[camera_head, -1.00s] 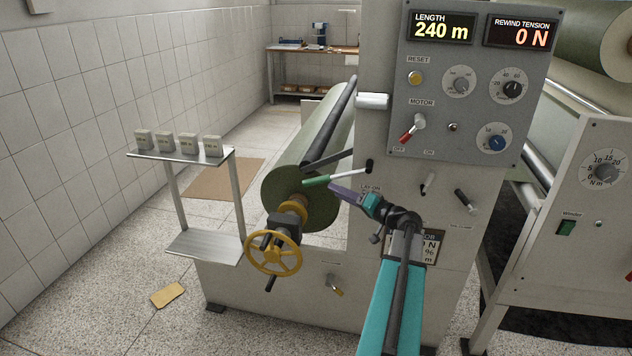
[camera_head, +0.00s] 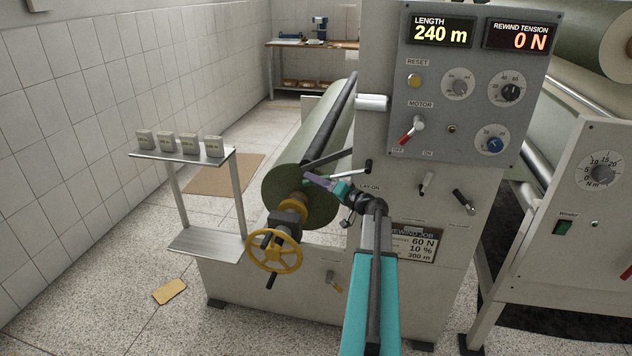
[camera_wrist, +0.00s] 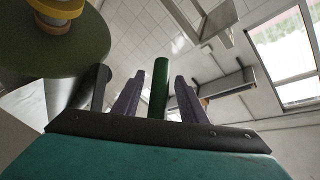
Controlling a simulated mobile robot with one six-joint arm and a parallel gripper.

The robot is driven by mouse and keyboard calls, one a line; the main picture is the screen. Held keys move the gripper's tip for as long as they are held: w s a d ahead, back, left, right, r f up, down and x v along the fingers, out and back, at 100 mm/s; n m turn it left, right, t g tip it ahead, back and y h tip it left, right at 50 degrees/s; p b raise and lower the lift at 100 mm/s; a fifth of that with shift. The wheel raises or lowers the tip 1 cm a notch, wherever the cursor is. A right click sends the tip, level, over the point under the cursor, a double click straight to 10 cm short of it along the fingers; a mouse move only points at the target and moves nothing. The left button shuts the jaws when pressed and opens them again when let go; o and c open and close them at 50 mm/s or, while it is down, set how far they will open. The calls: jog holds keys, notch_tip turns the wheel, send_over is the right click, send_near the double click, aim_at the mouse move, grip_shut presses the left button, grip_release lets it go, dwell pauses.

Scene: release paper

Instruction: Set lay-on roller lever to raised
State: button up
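The lay-on roller lever (camera_head: 350,171) has a pale rod and a green handle. It reaches left from its pivot by the LAY-ON label, a little below horizontal. My gripper (camera_head: 313,180) is at the handle end, and its purple fingers partly hide the green part in the head view. In the wrist view the green handle (camera_wrist: 160,86) stands between the two fingers, with gaps visible beside it. The gripper is open around it. The dark lay-on roller (camera_head: 329,123) lies along the green roll (camera_head: 333,153).
A yellow handwheel (camera_head: 274,251) is below left of my gripper. A metal stand (camera_head: 205,246) with several small blocks is further left. The control panel (camera_head: 465,130) and a smaller lever (camera_head: 426,184) are to the right.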

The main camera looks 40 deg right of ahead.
grip_shut()
jog(key=shift+w+a, duration=0.1)
jog(key=shift+a, duration=0.1)
